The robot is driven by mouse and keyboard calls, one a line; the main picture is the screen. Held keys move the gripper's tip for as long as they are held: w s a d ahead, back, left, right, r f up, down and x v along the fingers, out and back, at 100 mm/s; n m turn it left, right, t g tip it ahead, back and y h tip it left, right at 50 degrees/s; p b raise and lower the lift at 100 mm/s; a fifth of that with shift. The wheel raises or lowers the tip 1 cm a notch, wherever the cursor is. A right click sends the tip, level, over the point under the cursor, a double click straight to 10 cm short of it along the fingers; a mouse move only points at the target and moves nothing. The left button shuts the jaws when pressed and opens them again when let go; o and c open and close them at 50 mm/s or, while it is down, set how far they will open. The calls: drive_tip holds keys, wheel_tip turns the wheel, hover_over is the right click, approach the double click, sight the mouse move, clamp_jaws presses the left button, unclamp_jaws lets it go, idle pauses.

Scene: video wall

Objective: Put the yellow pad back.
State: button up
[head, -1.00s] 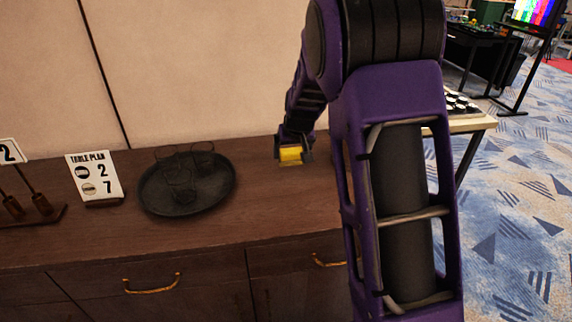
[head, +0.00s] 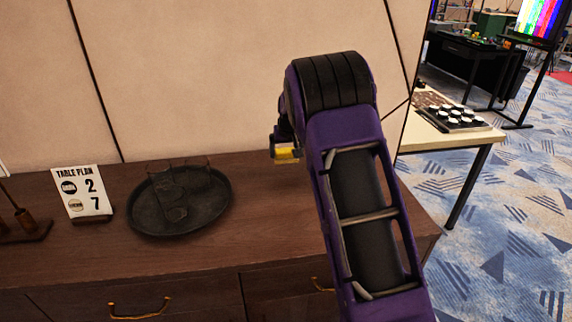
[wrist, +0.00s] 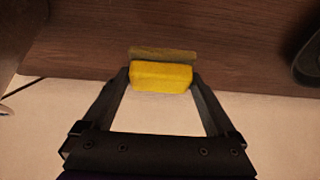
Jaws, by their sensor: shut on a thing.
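The yellow pad (wrist: 161,76) is a small block held between the two fingertips of my gripper (wrist: 160,80) in the wrist view. A dull yellowish strip shows against the dark wood just beyond it; I cannot tell what it is. In the head view the pad (head: 286,153) shows at the end of my gripper (head: 284,150), at the back of the dark wooden sideboard (head: 270,200), near the wall. I cannot tell from the pictures whether the pad touches the sideboard. My arm hides part of the sideboard top at the right.
A "Table plan" sign (head: 83,193) is further left, beside a wooden stand (head: 25,228). A pale table (head: 450,138) with a dark tray of white-topped things (head: 460,117) is at the right.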

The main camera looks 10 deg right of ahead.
sight(287, 158)
drive_tip(key=shift+f, duration=2.2)
drive_tip(key=shift+f, duration=0.1)
drive_tip(key=shift+f+b, duration=0.15)
drive_tip(key=shift+b, duration=0.2)
drive_tip(key=o, duration=1)
drive_tip(key=shift+c, duration=0.2)
drive_tip(key=shift+r+p, duration=0.3)
drive_tip(key=shift+r, duration=0.1)
drive_tip(key=v, duration=1.1)
drive_tip(key=shift+s+r, duration=0.3)
